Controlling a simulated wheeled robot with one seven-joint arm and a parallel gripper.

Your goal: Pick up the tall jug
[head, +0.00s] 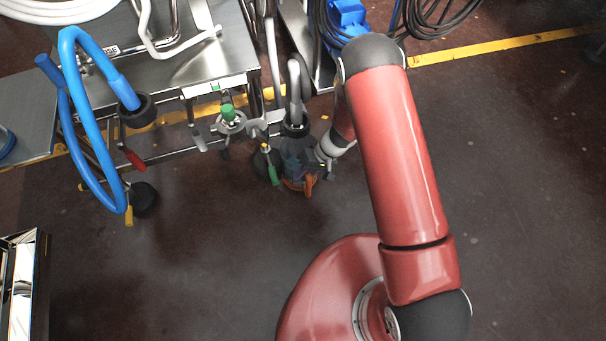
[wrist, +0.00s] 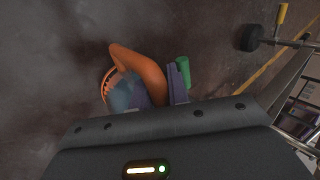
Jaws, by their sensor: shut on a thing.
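The jug shows in the wrist view as a curved orange part (wrist: 140,62), which looks like its handle, beside a blue-grey body (wrist: 120,92). In the head view only a small orange part (head: 308,186) shows, below my gripper (head: 300,160) and close to the cart's front edge. In the wrist view my gripper (wrist: 166,88) has its fingers close around the orange part and is shut on it. Much of the jug is hidden by the gripper. I cannot tell whether it touches the floor.
A metal cart (head: 215,68) with black wheels stands just behind and left of my gripper. A blue curved tube (head: 85,120) rises at its left. A green-handled part (head: 272,170) is very close to the gripper. The dark floor (head: 190,250) in front is clear.

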